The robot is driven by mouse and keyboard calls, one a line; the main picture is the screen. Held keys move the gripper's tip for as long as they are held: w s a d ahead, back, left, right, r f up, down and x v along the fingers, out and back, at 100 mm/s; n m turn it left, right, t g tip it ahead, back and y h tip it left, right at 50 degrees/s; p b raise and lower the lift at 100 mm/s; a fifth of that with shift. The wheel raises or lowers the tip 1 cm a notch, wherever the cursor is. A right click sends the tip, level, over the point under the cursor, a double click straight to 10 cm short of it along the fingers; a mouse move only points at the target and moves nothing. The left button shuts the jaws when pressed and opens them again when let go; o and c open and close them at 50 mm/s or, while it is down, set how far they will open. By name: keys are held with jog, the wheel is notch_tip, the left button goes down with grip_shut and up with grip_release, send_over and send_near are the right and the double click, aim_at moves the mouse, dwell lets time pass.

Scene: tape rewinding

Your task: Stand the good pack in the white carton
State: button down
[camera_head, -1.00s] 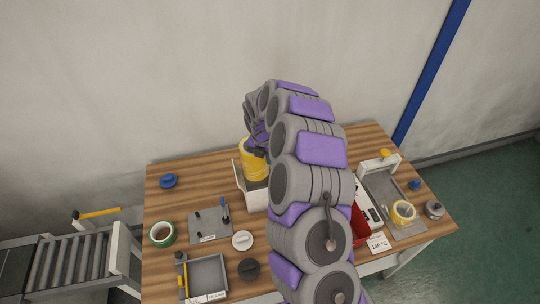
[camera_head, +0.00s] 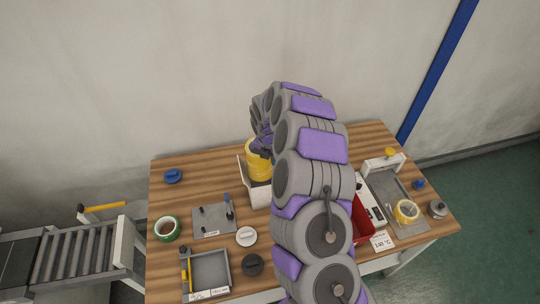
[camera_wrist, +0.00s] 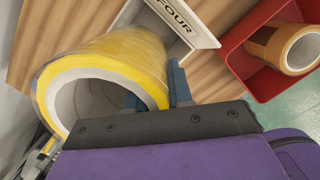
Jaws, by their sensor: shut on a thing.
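The yellow pack (camera_head: 258,166), a stack of tape shaped like a tube with a pale hollow core, is upright at the white carton (camera_head: 257,194). My gripper (camera_head: 262,146) is shut on the pack's top rim. In the wrist view the jaws (camera_wrist: 158,92) pinch the pack's wall (camera_wrist: 115,52), one finger inside the core and one outside. The carton wall with the word FOUR (camera_wrist: 192,22) shows beyond the pack. The pack's lower end is hidden, so I cannot tell whether it touches the carton's floor.
A red bin (camera_wrist: 262,82) holds a brown roll (camera_wrist: 284,48) right of the carton. Another yellow roll (camera_head: 406,211) lies at the right. A green roll (camera_head: 167,228), grey tray (camera_head: 208,270) and pegged plate (camera_head: 213,221) are at the left. My arm hides the table's middle.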

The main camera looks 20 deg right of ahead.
jog(key=shift+d+f+b, duration=0.1)
jog(key=shift+d+f, duration=0.25)
jog(key=shift+f, duration=0.5)
jog(key=shift+d+f+b, duration=0.1)
jog(key=shift+d+f, duration=0.3)
jog(key=shift+f, duration=0.45)
jog(key=shift+d+f+b, duration=0.1)
jog(key=shift+d+f, duration=0.25)
jog(key=shift+f, duration=0.5)
jog(key=shift+f, duration=0.1)
jog(key=shift+a+f+b, duration=0.2)
jog(key=shift+f+b, duration=0.1)
jog(key=shift+f, duration=0.55)
jog(key=shift+a+f+b, duration=0.25)
jog(key=shift+f+b, duration=0.2)
jog(key=shift+f, duration=0.8)
jog(key=shift+a+f+b, duration=0.25)
jog(key=shift+f+b, duration=0.15)
jog(key=shift+f, duration=0.85)
jog(key=shift+d+f+b, duration=0.2)
jog(key=shift+f+b, duration=0.15)
jog(key=shift+f, duration=0.05)
